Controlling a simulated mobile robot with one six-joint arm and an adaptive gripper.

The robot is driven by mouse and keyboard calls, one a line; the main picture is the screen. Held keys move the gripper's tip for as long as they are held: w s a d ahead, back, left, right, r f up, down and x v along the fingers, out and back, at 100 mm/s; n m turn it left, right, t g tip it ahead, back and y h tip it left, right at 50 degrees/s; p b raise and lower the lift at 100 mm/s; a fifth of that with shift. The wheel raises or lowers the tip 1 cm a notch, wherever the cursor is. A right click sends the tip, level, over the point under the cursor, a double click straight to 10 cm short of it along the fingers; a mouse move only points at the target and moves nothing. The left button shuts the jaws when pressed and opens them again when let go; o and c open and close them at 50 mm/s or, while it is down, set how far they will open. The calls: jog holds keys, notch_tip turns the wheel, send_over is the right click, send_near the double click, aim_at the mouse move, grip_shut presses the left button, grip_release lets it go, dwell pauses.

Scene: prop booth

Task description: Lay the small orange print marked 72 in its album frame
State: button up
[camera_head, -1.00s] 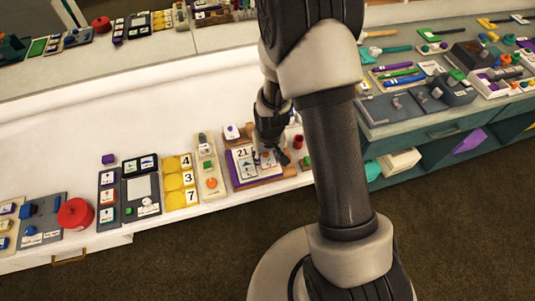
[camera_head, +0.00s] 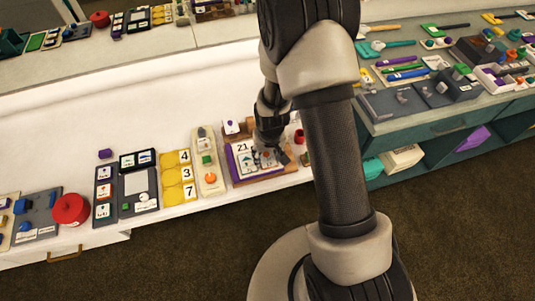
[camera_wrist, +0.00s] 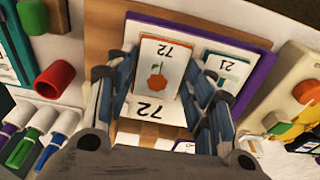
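The small orange print marked 72 (camera_wrist: 160,68) shows an orange flower on a white card in the wrist view. My gripper (camera_wrist: 163,72) has a finger along each side edge of it and appears closed on it. The print is over the album (camera_wrist: 253,40), which has a purple edge, above a white strip labelled 72 (camera_wrist: 152,110). I cannot tell whether it touches the album. A green print marked 21 (camera_wrist: 228,68) lies beside it, partly behind my right finger. In the head view my gripper (camera_head: 270,158) is over the album's right half (camera_head: 233,163).
A cream board with coloured pieces (camera_wrist: 300,70) is on the other.

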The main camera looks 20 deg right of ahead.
jog(key=o, duration=0.4)
jog(key=shift+c, duration=0.2)
jog(key=shift+r, duration=0.15)
notch_tip(320, 180, up, 12)
jog(key=s, duration=0.1)
jog(key=shift+s+f, duration=0.2)
jog(key=shift+s, duration=0.15)
